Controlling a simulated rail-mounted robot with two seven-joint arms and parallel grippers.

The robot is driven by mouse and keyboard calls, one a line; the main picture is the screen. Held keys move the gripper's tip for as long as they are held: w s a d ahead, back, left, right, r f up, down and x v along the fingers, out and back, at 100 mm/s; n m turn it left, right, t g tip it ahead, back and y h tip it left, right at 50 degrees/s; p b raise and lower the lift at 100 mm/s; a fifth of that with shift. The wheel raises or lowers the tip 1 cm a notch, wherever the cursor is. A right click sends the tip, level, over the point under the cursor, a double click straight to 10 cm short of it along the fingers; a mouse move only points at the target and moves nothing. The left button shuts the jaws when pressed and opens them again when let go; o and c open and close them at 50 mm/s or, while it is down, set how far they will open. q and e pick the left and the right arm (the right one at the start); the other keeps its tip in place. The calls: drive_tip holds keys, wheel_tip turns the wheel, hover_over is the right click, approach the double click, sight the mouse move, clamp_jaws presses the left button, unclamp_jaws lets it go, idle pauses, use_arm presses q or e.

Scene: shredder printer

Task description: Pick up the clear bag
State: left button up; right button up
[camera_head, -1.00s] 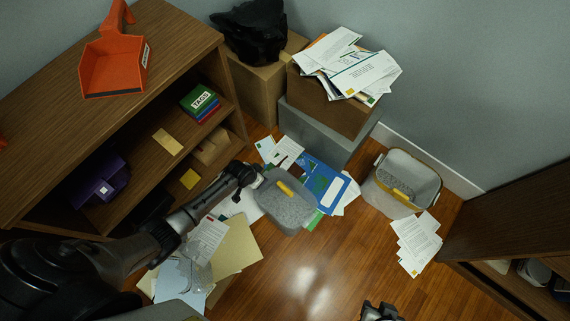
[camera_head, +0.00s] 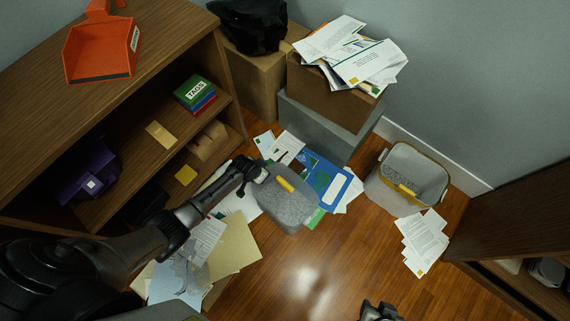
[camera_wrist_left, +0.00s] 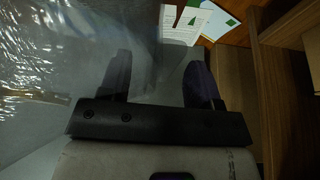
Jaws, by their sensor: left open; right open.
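The clear bag (camera_wrist_left: 55,62) fills the left side of the left wrist view as wrinkled, shiny see-through plastic. My left gripper (camera_wrist_left: 158,85) is open there, with its fingers well apart. The bag's film seems to overlap the left finger; whether it touches is hard to tell. In the head view a faint see-through shape, likely the bag (camera_head: 188,270), shows over papers at the lower left. My left arm crosses above it, and the left gripper is not clear in that view. My right gripper (camera_head: 379,311) is open and empty at the bottom edge, over bare floor.
A wooden shelf (camera_head: 150,88) stands at the left. A grey lidded box (camera_head: 285,212) with a yellow handle stands among scattered papers. A grey bin (camera_head: 392,190) and loose papers (camera_head: 424,246) lie right. Boxes stand at the back. The front floor is clear.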

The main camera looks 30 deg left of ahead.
use_arm(q)
clamp_jaws()
idle(0.4)
drive_tip(key=shift+r, duration=0.1)
